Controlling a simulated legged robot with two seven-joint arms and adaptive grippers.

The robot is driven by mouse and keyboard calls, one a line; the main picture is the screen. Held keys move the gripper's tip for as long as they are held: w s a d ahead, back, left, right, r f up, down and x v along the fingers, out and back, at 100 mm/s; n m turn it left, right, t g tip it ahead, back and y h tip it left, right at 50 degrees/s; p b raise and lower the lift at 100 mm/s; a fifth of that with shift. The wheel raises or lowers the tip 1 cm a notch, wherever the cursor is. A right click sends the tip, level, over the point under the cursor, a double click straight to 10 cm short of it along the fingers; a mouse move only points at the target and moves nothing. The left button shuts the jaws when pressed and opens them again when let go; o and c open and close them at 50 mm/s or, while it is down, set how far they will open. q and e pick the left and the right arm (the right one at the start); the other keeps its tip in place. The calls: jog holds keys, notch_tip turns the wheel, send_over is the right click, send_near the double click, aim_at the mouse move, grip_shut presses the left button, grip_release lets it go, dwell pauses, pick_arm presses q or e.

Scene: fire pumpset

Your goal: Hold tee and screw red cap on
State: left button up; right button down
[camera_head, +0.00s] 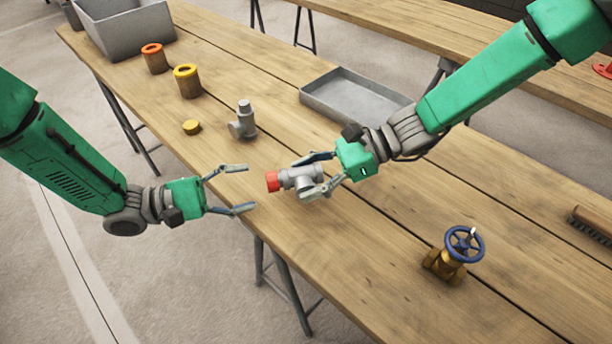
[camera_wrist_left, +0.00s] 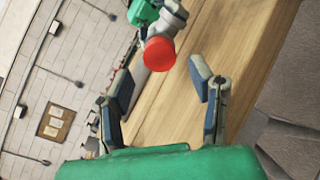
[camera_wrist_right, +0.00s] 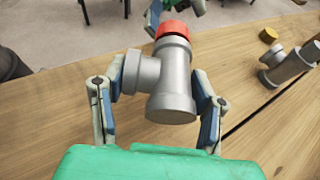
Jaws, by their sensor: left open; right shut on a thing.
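A grey tee (camera_head: 302,180) is held above the table by my right gripper (camera_head: 318,173), which is shut on it. In the right wrist view the tee (camera_wrist_right: 170,82) sits between the two fingers. The red cap (camera_head: 272,181) is on the tee's end that points toward my left gripper; it also shows in the right wrist view (camera_wrist_right: 172,29) and the left wrist view (camera_wrist_left: 159,54). How far it is threaded cannot be told. My left gripper (camera_head: 241,188) is open and empty, its fingers facing the red cap with a small gap between them.
A second grey tee (camera_head: 243,121) and a yellow cap (camera_head: 192,127) stand on the table (camera_head: 400,270). Behind are a yellow-rimmed pot (camera_head: 187,82), an orange-rimmed pot (camera_head: 155,60) and a grey bin (camera_head: 125,30). A shallow tray (camera_head: 350,97) and a blue-wheeled valve (camera_head: 455,255) flank my right arm.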

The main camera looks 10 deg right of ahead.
aim_at(268, 184)
pick_arm(q)
jog(key=d, duration=0.5)
jog(key=shift+w, duration=0.25)
grip_shut()
jog(key=m, duration=0.6)
jog(key=shift+m, duration=0.4)
jog(key=m, duration=0.6)
jog(key=shift+m, duration=0.3)
jog(key=m, duration=0.6)
jog(key=shift+s+f, duration=0.1)
jog(key=m, duration=0.7)
jog(key=shift+a+f, duration=0.1)
